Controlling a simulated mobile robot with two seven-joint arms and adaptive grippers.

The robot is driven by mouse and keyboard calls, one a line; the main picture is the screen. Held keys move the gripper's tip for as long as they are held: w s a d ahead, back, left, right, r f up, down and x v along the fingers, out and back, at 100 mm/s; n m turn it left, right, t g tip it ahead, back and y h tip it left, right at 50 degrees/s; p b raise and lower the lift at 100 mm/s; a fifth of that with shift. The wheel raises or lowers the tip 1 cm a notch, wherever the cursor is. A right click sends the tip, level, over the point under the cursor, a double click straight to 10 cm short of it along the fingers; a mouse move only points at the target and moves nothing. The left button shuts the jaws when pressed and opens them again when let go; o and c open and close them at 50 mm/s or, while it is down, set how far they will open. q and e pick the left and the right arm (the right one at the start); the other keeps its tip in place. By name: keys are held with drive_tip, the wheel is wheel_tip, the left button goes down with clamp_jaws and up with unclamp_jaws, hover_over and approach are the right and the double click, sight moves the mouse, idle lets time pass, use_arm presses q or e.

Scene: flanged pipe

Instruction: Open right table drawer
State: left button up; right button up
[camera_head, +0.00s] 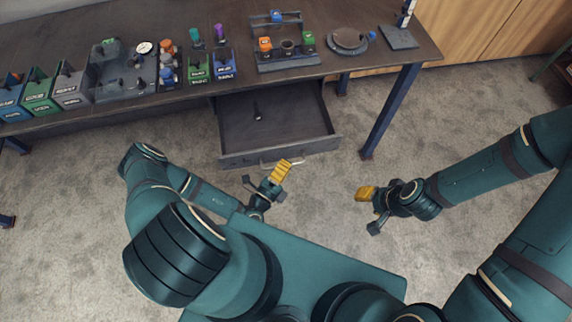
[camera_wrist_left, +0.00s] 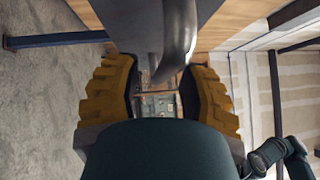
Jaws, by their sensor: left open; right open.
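In the left wrist view the handle (camera_wrist_left: 178,35) is a curved grey bar running down between the yellow finger pads of that gripper (camera_wrist_left: 160,95). The fingers are apart around the bar; contact cannot be told. My right gripper (camera_head: 364,205) is open and empty over the floor, right of the drawer.
The dark table (camera_head: 130,20) carries colored bins (camera_head: 40,95), a grey tray (camera_head: 125,72), small parts and a round flange (camera_head: 347,40). A blue table leg (camera_head: 390,110) stands right of the drawer. Carpet (camera_head: 330,215) is clear between my grippers.

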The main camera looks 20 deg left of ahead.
use_arm(q)
drive_tip(key=v, duration=1.1)
drive_tip(key=shift+s, duration=0.3)
drive_tip(key=s+d+r+m+g+h, duration=0.1)
drive_tip(key=d+r+m+g+h, duration=0.2)
drive_tip(key=d+m+g+h, duration=0.45)
drive_tip(key=s+d+r+m+g+h, duration=0.25)
drive_tip(key=m+g+h, duration=0.3)
drive_tip(key=m, duration=0.45)
drive_tip(key=s+m+g+y, duration=0.5)
drive_tip(key=m+g, duration=0.6)
drive_tip(key=m, duration=0.3)
drive_tip(key=w+r+m+t+y, duration=0.2)
drive_tip(key=w+m+t+y, duration=0.1)
drive_tip(key=w+m, duration=0.4)
drive_tip(key=w+a+r+m+t+y, duration=0.1)
drive_tip(key=w+r+m+t+y, duration=0.2)
drive_tip(key=m, duration=0.7)
drive_tip(key=w+y, duration=0.2)
drive_tip(key=w, duration=0.2)
drive_tip(key=shift+w+t+b, duration=0.2)
drive_tip(key=shift+t+b, duration=0.1)
drive_tip(key=shift+t, duration=0.1)
